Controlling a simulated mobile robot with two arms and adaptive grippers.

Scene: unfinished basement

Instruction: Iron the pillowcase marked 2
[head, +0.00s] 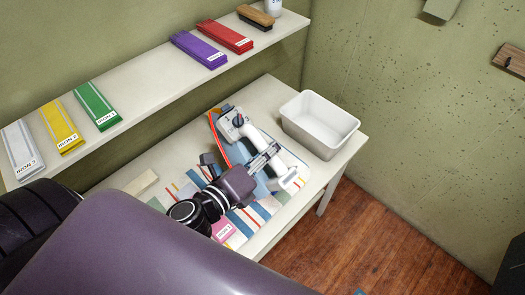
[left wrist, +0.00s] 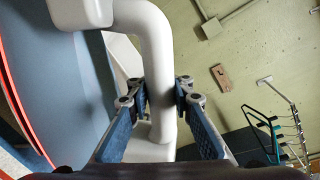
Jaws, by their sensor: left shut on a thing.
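The iron has a white handle (head: 258,139), a dial on its white top (head: 235,120) and a blue body with an orange edge (head: 216,128). My left gripper (head: 270,155) is shut on this handle; in the left wrist view its fingers (left wrist: 155,100) stand on both sides of the white handle bar (left wrist: 158,62). The iron is over a multicoloured striped cloth (head: 265,206) on the table. A pink folded cloth with a white label (head: 226,231) lies at the near edge, partly hidden by my arm. I cannot read its number surely. My right gripper is not in view.
A white bin (head: 318,126) stands on the table (head: 268,92), right of the iron. The shelf (head: 150,92) above holds labelled white, yellow (head: 63,126), green (head: 95,106), purple (head: 199,50) and red folded cloths, plus a brush (head: 256,17). Brown floor lies right of the table.

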